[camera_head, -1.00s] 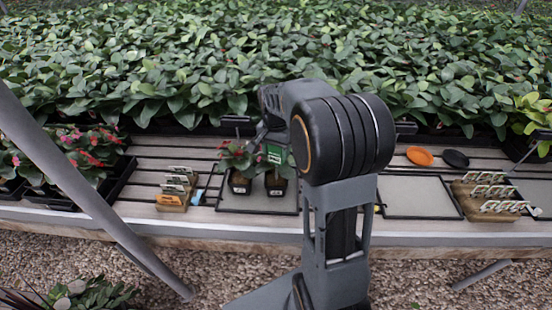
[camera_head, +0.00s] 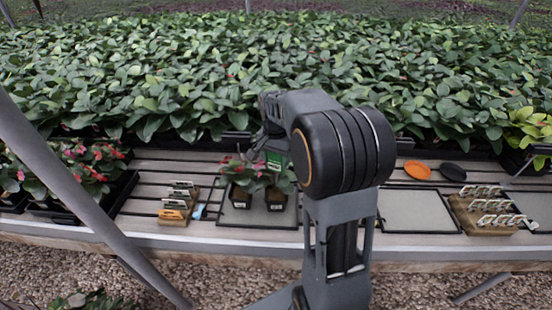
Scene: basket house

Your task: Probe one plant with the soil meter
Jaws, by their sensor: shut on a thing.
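Two small plants in black square pots stand side by side on a dark tray (camera_head: 224,219): a left plant (camera_head: 240,195) and a right plant (camera_head: 276,197). Each pot has a pale label on its front. My gripper (camera_head: 270,140) is above and behind the right plant, partly hidden by my own arm. It is shut on the green soil meter (camera_head: 276,160), which shows just above the right plant's leaves. The meter's probe is hidden, and I cannot tell whether it touches the soil.
Wooden label holders (camera_head: 174,215) stand left of the tray, and another rack (camera_head: 484,222) stands at the right. An orange saucer (camera_head: 417,170) and a black saucer (camera_head: 453,172) lie near the back. An empty grey tray (camera_head: 418,211) is right of my arm. Dense foliage fills the back.

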